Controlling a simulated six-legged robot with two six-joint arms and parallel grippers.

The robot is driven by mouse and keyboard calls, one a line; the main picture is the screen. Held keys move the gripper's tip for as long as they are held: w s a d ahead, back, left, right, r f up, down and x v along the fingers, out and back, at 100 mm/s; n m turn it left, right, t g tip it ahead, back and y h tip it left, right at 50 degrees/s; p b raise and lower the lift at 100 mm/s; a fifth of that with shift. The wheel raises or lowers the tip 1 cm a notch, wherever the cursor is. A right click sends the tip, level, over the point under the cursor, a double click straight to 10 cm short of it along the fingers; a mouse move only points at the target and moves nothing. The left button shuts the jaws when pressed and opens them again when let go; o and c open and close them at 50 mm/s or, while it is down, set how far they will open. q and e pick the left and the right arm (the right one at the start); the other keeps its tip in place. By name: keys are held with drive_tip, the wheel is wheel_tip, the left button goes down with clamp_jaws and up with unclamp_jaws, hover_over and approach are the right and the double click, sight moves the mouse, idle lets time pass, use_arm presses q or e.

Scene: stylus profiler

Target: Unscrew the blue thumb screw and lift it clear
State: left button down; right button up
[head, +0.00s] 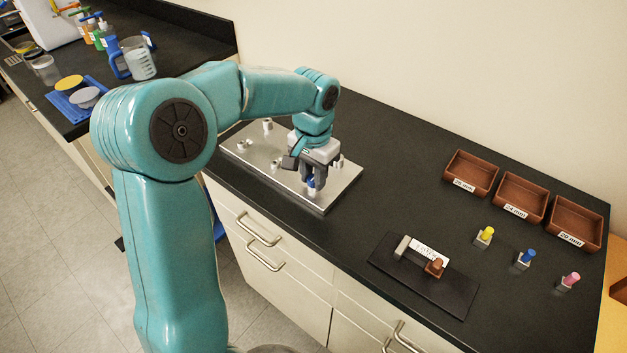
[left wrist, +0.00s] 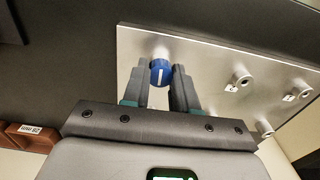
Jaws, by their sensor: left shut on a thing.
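The blue thumb screw (left wrist: 161,72) is between the fingertips of my left gripper (left wrist: 162,82) in the left wrist view, with a white mark on its top. In the head view the screw (head: 311,182) shows small and blue under my left gripper (head: 313,180), which points down and is shut on it. The screw is at the near right end of a metal plate (head: 262,178), over or in a pale post. I cannot tell whether it is seated or raised. My right gripper is not in view.
Several pale posts stand on the plate. To the right are three brown trays (head: 470,173), and yellow (head: 487,233), blue (head: 528,256) and pink (head: 571,279) knobbed pieces. A dark mat (head: 452,295) holds a small fixture. Bare black counter lies between.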

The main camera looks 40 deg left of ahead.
use_arm(q)
drive_tip(key=n, duration=0.5)
drive_tip(key=shift+f, duration=0.1)
drive_tip(key=n, duration=1.6)
drive_tip(key=shift+s, duration=0.1)
drive_tip(key=n, duration=0.6)
drive_tip(key=shift+d, duration=0.1)
drive_tip(key=c, duration=1.1)
unclamp_jaws()
